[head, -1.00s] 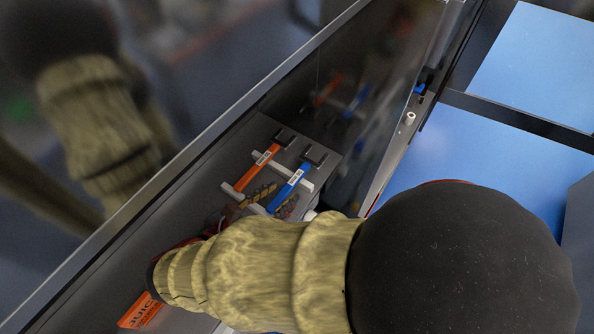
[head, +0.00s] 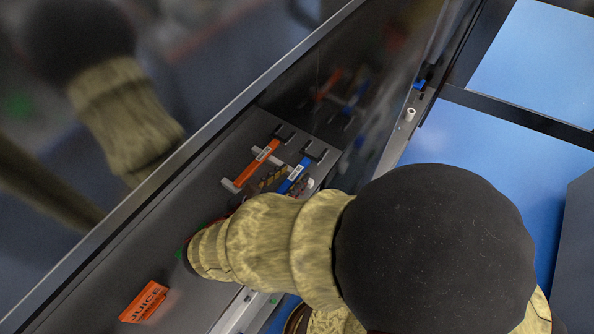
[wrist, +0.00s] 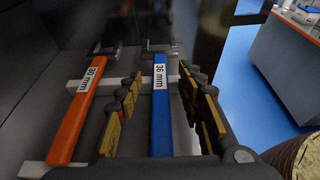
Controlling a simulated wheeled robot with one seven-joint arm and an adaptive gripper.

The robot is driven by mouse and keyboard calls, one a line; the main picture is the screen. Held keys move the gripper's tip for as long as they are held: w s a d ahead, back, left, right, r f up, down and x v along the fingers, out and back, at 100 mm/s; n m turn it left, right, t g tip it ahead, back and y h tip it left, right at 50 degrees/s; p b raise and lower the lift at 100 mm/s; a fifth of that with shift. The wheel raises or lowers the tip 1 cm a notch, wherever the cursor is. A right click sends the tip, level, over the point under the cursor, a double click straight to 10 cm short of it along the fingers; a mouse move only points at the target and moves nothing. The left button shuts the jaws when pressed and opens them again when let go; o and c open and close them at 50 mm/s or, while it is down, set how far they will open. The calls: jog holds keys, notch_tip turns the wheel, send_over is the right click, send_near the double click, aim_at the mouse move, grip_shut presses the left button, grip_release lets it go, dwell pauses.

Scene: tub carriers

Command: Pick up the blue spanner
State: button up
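The blue spanner (head: 297,173) lies on light supports on the grey shelf, its dark head at the far end. In the wrist view the blue spanner (wrist: 161,122) bears a "36 mm" label and runs lengthwise between my fingers. My gripper (wrist: 160,82) is open, one finger on each side of the blue spanner, with gaps visible on both sides. In the head view my forearm hides the blue spanner's near end and most of my gripper.
An orange spanner (head: 256,165), labelled "30 mm" in the wrist view (wrist: 75,120), lies parallel just left of the blue one. A dark wall (head: 330,90) stands behind. Blue floor (head: 500,150) lies right.

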jog(key=shift+c, duration=0.5)
grip_shut()
